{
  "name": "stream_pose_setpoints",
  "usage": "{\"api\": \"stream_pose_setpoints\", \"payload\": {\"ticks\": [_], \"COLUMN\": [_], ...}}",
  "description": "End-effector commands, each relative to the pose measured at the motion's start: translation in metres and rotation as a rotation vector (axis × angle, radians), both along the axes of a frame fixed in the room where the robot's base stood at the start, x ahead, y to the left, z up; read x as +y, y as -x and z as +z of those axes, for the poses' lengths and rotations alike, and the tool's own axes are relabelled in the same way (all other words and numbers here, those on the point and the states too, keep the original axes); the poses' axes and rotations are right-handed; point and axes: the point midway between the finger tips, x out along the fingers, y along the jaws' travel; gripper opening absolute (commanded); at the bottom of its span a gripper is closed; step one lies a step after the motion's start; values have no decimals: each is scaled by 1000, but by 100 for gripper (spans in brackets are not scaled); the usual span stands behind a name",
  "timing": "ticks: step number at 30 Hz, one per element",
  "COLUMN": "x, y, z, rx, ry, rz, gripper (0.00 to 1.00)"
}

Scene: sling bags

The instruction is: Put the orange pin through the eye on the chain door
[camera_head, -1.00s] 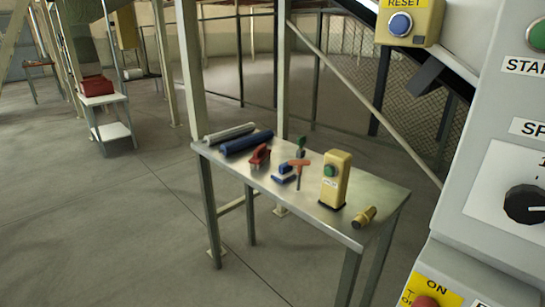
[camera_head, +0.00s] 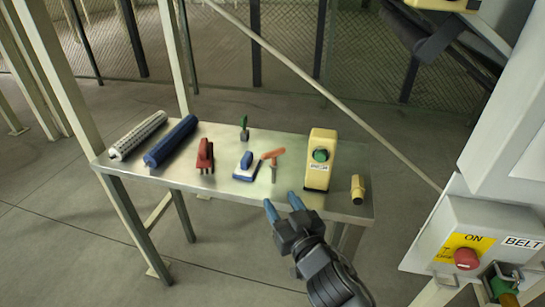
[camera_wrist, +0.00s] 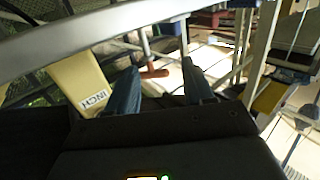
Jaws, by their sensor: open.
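The orange pin (camera_head: 272,155), with a T-shaped handle and a thin shank, is on the metal table (camera_head: 262,192), beside a blue-and-white tool. Its orange handle also shows in the wrist view (camera_wrist: 155,73), ahead of and between my fingers. My gripper (camera_head: 281,200) is open and empty at the table's front edge, nearer the camera than the pin and apart from it. The two blue fingers also show in the wrist view (camera_wrist: 160,84). I cannot make out the chain door or its eye.
Right of the pin stand a yellow INCH button box (camera_head: 319,180) and a small yellow cylinder (camera_head: 357,189). Left are a red tool (camera_head: 205,155), a blue roller (camera_head: 171,141) and a whitish roller (camera_head: 138,135). A grey control box (camera_head: 460,243) is at right.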

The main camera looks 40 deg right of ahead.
Motion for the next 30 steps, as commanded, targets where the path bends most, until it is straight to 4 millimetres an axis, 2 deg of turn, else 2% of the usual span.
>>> {"api": "stream_pose_setpoints", "payload": {"ticks": [1, 3, 8, 17, 24, 30], "x": [-10, -19, -31, -45, -62, -65], "y": [-12, -23, -38, -65, -94, -104], "z": [8, 13, 20, 23, 22, 21], "rx": [-12, -21, -30, -31, -31, -31], "ry": [8, 15, 21, 23, 22, 20], "rz": [-17, -33, -51, -52, -51, -50], "gripper": [52, 52, 52, 52, 52, 52]}}
